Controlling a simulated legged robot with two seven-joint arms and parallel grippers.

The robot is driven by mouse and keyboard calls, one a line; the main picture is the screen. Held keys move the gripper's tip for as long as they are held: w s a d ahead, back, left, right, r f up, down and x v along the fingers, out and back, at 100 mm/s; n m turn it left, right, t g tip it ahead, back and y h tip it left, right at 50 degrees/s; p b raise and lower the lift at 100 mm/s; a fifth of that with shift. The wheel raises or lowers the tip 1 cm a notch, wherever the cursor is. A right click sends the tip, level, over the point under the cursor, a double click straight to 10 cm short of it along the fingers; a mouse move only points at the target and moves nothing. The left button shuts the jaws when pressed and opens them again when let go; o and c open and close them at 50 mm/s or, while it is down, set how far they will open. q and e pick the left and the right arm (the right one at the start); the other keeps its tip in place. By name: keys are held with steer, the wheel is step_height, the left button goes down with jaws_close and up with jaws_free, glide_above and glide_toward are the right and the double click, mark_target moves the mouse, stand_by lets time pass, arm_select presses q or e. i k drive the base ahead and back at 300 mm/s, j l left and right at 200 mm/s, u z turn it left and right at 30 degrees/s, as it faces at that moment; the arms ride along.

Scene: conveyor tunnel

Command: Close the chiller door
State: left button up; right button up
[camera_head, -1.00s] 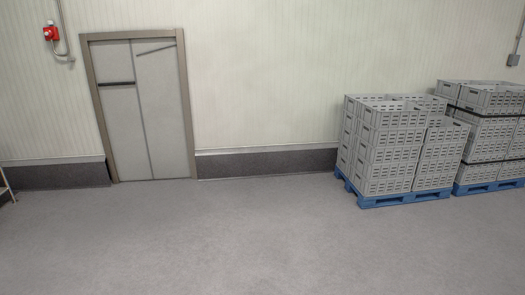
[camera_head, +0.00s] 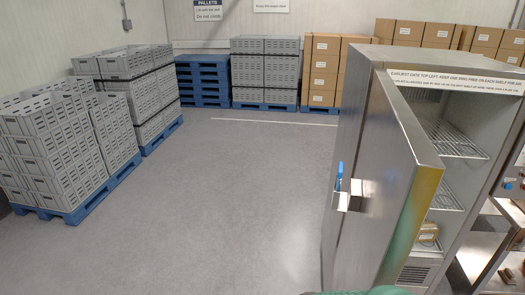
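The chiller (camera_head: 474,90) is a tall stainless steel cabinet at the right in the head view. Its door (camera_head: 395,150) stands open, swung out toward me, and its free edge faces the near right. A latch handle (camera_head: 348,192) with a blue lever sits on the door's outer face. Wire shelves (camera_head: 452,138) show in the opening, and a small tan item (camera_head: 428,234) lies low inside. Neither gripper can be made out. A green rounded shape at the bottom edge, below the door, is cut off and I cannot tell what it is.
Grey crates (camera_head: 45,150) on blue pallets stand at the left. Empty blue pallets (camera_head: 203,80), more crates and cardboard boxes (camera_head: 323,70) line the back. A steel table (camera_head: 508,208) stands right of the chiller. The floor (camera_head: 230,200) left of the door is clear.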

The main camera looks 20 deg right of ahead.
mark_target(401, 172)
steer(key=i+j+z, duration=0.1)
steer(key=z, duration=0.3)
steer(key=j+z, duration=0.55)
steer(key=z, duration=0.25)
steer(key=j+z, duration=0.25)
steer(key=z, duration=0.2)
steer(key=j+z, duration=0.25)
steer(key=z, duration=0.15)
steer(key=i+z, duration=0.2)
steer(key=i, duration=0.1)
